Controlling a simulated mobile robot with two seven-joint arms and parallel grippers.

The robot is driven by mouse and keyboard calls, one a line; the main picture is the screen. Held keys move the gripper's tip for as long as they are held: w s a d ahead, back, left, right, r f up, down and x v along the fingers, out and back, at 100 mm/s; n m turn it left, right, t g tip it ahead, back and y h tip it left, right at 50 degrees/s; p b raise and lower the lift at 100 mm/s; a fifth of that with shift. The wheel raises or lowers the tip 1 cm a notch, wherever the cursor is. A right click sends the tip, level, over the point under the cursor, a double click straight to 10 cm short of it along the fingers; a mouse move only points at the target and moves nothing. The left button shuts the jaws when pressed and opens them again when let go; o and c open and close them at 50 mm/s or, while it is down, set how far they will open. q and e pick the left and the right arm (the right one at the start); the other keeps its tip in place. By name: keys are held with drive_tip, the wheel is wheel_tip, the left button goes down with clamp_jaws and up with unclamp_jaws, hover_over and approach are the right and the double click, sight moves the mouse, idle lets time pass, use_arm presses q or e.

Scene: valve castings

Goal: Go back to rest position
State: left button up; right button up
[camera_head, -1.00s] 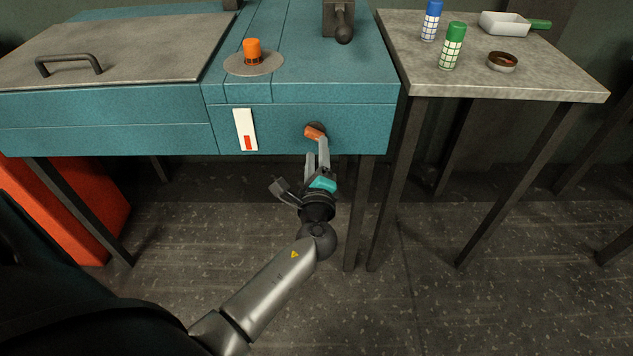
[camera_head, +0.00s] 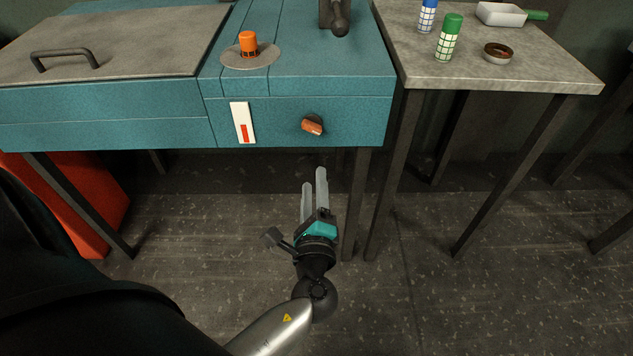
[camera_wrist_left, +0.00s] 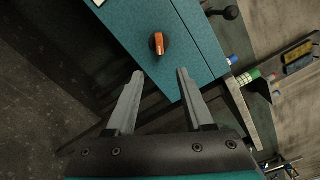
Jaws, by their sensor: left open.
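My left gripper (camera_head: 314,185) is open and empty in the head view, below and in front of the teal cabinet's front panel. Its two grey fingers point up toward the panel and stand apart. The orange-and-black knob (camera_head: 312,125) on that panel is free, with a gap between it and the fingertips. In the left wrist view the knob (camera_wrist_left: 158,44) shows beyond the open fingers (camera_wrist_left: 160,75), and nothing is between them. My right gripper is not in view.
The teal cabinet (camera_head: 290,85) carries an orange burner piece (camera_head: 248,44) and a white gauge with a red bar (camera_head: 242,123). A side table (camera_head: 550,75) at right holds green (camera_head: 448,38) and blue (camera_head: 428,16) bottles, a small bowl (camera_head: 497,53) and a white pan (camera_head: 500,14).

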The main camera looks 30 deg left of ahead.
use_arm(q)
drive_tip(key=shift+f, duration=0.1)
drive_tip(key=s+d+f+n+g+h+p, duration=0.1)
drive_tip(key=s+f+n+g+h, duration=0.2)
drive_tip(key=f, duration=0.9)
drive_tip(key=s+f+n+g+h+p, duration=0.1)
drive_tip(key=s+f+g+h, duration=0.3)
drive_tip(key=f, duration=0.8)
drive_tip(key=s+f+n+g, duration=0.2)
drive_tip(key=s+f+n, duration=0.2)
drive_tip(key=s, duration=0.3)
drive_tip(key=s+a+f+n+g+h+p, duration=0.1)
drive_tip(key=s+f+n+g, duration=0.1)
drive_tip(key=s, duration=0.5)
drive_tip(key=s+f+n+g+h+p, duration=0.1)
drive_tip(key=s+f+n, duration=0.4)
drive_tip(key=s+f, duration=0.2)
drive_tip(key=shift+s+a+n+g, duration=0.15)
drive_tip(key=shift+s+n+g, duration=0.2)
drive_tip(key=shift+s, duration=0.2)
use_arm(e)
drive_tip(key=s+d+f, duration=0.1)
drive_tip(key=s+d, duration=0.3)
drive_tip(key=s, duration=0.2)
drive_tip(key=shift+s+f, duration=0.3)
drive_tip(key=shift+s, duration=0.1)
use_arm(q)
drive_tip(key=shift+s, duration=0.1)
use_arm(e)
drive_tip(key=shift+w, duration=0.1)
